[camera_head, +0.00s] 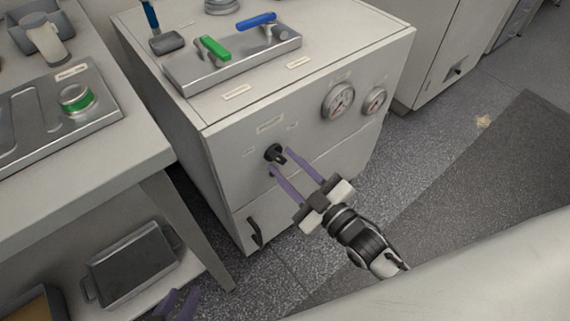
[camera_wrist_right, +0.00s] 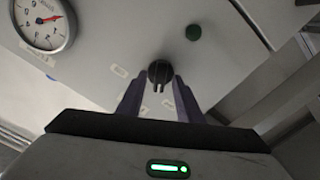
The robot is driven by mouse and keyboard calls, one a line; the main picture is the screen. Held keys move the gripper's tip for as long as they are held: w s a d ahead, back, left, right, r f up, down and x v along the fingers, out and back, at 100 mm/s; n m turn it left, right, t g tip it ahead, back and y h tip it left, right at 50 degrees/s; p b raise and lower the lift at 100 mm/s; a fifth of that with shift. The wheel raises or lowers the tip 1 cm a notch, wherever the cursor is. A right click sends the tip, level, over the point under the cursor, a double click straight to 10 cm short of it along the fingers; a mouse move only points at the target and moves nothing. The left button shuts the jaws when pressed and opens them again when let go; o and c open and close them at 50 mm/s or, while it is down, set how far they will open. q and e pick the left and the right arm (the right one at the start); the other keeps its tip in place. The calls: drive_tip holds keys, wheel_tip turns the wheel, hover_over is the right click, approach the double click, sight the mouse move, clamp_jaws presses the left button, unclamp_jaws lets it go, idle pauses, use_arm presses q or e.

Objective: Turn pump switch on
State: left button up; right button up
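The black rotary pump switch (camera_head: 274,153) is on the front face of the light grey cabinet (camera_head: 225,160). It also shows in the right wrist view (camera_wrist_right: 160,72), just beyond my fingertips. My right gripper (camera_head: 281,161) is open in front of the switch, its two purple fingers apart. In the right wrist view the fingertips of this gripper (camera_wrist_right: 159,82) lie to either side of the knob's lower part; I cannot tell whether they touch it. My left gripper (camera_head: 178,301) is low at the bottom edge, partly cut off, with its purple fingers apart and empty.
Two pressure gauges (camera_head: 338,102) (camera_head: 375,101) are right of the switch, and a black handle (camera_head: 254,232) is below. Green (camera_head: 214,47) and blue (camera_head: 256,21) valve handles stand on top. A table (camera_head: 100,160) is at left.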

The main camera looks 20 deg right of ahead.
drive_tip(key=shift+w+a, duration=0.15)
drive_tip(key=shift+w, duration=0.25)
clamp_jaws()
